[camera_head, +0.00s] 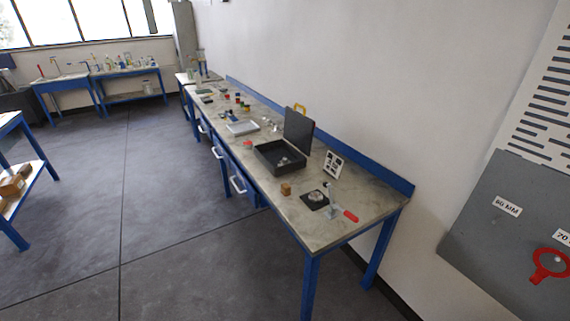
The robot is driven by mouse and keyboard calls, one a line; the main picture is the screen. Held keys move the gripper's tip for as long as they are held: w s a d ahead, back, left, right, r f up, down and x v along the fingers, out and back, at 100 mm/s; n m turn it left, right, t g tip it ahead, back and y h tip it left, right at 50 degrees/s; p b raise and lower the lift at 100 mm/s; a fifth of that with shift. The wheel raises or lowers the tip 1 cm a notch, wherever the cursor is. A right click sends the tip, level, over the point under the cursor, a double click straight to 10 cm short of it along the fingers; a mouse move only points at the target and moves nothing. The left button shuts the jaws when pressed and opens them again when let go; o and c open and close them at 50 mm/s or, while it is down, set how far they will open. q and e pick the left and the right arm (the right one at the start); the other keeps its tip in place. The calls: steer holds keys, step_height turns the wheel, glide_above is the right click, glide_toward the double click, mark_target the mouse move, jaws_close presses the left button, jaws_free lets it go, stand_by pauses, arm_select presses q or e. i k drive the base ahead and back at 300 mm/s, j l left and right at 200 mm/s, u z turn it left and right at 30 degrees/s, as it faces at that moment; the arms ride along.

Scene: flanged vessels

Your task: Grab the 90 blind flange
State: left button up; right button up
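No part labelled 90 shows in the camera_head view. A grey panel (495,232) at the right edge carries a label "60 MM" (507,205) and a cut-off label starting with "70" (564,238). A red ring-shaped piece (550,264) is on the panel below the cut-off label; I cannot tell whether it is a blind flange. The panel runs out of the picture on the right, so the rest of it is hidden. Neither of my grippers is in view.
A long blue-framed workbench (375,205) stands along the wall, with an open black case (270,158), a small metal piece on a black mat (315,197) and a red-handled tool (350,216) on it. The grey floor (165,200) left of it is clear.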

mark_target(284, 162)
steer(key=i+j+z, duration=0.2)
steer(key=i+j, duration=0.2)
steer(key=i+j+z, duration=0.2)
steer(key=i+j, duration=0.3)
steer(key=i+j+z, duration=0.2)
steer(key=i+j, duration=0.35)
steer(key=i+j+z, duration=0.2)
steer(key=i+j, duration=0.25)
steer(key=j, duration=0.2)
